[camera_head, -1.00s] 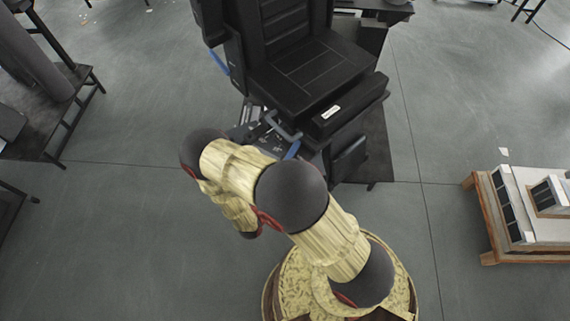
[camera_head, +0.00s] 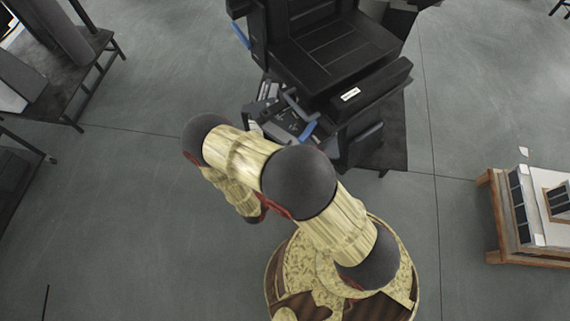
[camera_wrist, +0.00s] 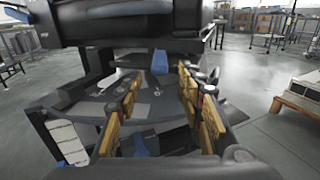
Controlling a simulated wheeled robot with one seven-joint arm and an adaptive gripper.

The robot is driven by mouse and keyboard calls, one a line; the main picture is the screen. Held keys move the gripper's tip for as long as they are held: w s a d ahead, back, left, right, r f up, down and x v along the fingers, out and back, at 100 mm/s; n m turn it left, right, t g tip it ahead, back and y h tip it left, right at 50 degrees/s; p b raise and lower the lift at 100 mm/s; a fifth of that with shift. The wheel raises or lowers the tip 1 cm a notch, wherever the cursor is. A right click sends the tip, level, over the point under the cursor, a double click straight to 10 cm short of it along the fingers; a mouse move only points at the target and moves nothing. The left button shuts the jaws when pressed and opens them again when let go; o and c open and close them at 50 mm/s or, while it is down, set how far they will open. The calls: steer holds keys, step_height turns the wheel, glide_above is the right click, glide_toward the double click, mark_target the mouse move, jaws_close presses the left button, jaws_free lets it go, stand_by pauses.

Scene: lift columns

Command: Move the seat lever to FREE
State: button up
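The black seat (camera_head: 335,55) stands beyond my arm in the head view, with a grey side panel (camera_head: 285,118) near its front left corner. A blue-ended lever (camera_head: 308,131) shows by that panel. A blue handle end (camera_wrist: 160,62) also shows in the wrist view, just beyond my fingertips and near the middle; I cannot tell whether it is the same part. My gripper (camera_wrist: 160,84) is open and empty, its gold fingers spread to either side of the panel area. The head view hides my gripper behind my arm. The lever's FREE marking is not readable.
Another blue handle (camera_head: 240,35) is at the seat's left side. A dark bench (camera_head: 60,85) stands at the left, and a wooden pallet with white units (camera_head: 530,215) at the right.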

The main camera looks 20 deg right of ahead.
steer(key=v, duration=0.8)
stand_by(0.8)
